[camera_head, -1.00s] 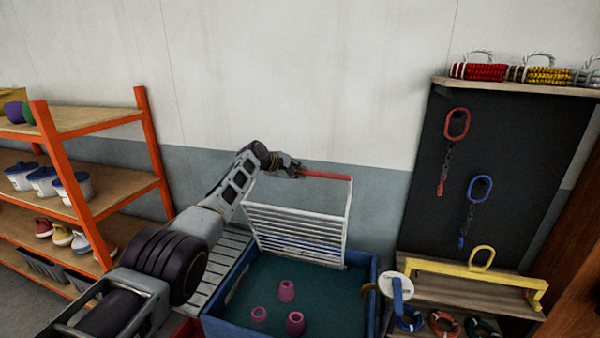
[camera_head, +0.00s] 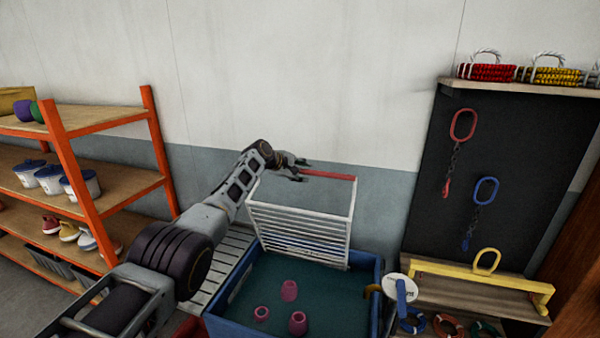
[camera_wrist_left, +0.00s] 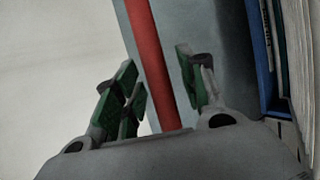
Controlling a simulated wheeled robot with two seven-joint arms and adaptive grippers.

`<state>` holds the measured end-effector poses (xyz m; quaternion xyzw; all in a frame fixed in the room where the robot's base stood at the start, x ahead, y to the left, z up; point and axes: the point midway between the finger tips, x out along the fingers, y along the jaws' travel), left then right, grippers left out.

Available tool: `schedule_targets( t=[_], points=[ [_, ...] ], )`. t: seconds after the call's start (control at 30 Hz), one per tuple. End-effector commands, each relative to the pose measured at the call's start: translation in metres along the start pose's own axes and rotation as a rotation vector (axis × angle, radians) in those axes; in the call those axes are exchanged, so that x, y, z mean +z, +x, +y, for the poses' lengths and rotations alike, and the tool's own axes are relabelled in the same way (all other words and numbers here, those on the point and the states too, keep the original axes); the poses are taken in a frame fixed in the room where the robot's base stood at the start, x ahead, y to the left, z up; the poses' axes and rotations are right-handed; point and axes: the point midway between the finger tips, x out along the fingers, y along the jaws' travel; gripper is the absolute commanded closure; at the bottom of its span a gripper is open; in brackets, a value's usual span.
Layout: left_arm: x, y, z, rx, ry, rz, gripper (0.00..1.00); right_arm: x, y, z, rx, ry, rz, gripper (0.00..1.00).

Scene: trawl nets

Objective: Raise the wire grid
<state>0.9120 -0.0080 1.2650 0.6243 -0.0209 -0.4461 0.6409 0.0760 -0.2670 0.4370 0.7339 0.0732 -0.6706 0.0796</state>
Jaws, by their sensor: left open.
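The white wire grid (camera_head: 300,228) stands raised and nearly upright at the back of the blue bin. Its red bar (camera_head: 330,175) runs along the top edge. My left gripper (camera_head: 299,169) is open at the left part of the red bar. In the left wrist view the red bar (camera_wrist_left: 154,65) passes between the spread green-padded fingers (camera_wrist_left: 160,88), with a gap on each side. My right gripper is not in view.
The blue bin (camera_head: 376,300) holds several pink cups (camera_head: 289,290). An orange shelf rack (camera_head: 70,165) stands at left. A dark board (camera_head: 500,170) with hanging chain links and a yellow bar (camera_head: 480,280) are at right. The wall behind is bare.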

Motion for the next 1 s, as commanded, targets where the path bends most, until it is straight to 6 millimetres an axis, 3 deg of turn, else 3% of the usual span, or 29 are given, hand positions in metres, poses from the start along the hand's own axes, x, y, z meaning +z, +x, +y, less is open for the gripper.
schedule_targets(
  t=[1.0],
  points=[
    [-0.001, -0.023, 0.001, 0.002, 0.0, -0.001, 0.59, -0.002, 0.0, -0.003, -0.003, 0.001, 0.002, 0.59]
  ],
)
